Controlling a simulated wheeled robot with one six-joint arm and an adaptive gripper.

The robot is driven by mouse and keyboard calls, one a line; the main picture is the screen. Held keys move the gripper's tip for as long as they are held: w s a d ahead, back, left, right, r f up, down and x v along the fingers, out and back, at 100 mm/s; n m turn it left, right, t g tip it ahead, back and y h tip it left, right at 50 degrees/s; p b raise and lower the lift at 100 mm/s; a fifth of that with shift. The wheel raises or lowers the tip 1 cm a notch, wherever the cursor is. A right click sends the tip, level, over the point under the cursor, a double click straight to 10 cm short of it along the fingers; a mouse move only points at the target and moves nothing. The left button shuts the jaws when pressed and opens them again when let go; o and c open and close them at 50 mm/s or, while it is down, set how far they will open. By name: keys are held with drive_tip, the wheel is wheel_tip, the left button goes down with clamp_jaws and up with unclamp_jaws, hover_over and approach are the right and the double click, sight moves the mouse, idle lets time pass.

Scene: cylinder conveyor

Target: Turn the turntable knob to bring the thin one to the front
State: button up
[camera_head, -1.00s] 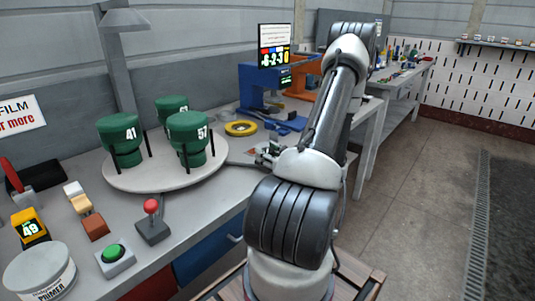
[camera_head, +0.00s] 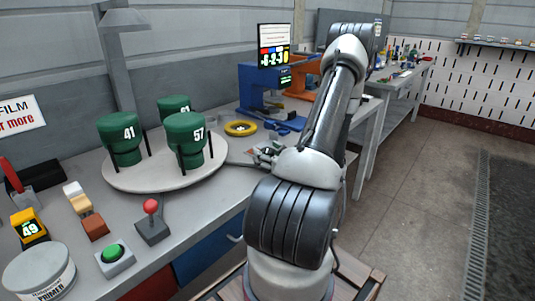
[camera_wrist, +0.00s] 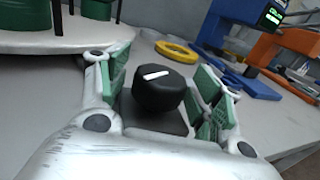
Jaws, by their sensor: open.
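The black knob (camera_wrist: 158,92) with a white line on top stands on a dark square base in the wrist view. My gripper (camera_wrist: 162,84) is open, with its green-padded fingers on either side of the knob; I cannot tell whether they touch it. In the head view my gripper (camera_head: 266,154) is beside the turntable, at its right, and hides the knob. The round pale turntable (camera_head: 150,180) carries three green cylinders: number 41 (camera_head: 124,145) at left, number 57 (camera_head: 188,150) at front right, and one behind (camera_head: 172,104) with its number partly hidden. Which is thinnest is unclear.
A yellow ring (camera_head: 240,128) lies behind my gripper, before a blue machine (camera_head: 262,90). A red-topped joystick (camera_head: 151,222), a green button (camera_head: 114,255), a yellow box marked 49 (camera_head: 30,228) and a primer tin (camera_head: 40,275) stand at the front left.

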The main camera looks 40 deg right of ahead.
drive_tip(key=shift+s, duration=0.1)
drive_tip(key=s+a, duration=0.2)
drive_tip(key=s, duration=0.9)
drive_tip(key=shift+s, duration=0.3)
drive_tip(key=shift+a, duration=0.1)
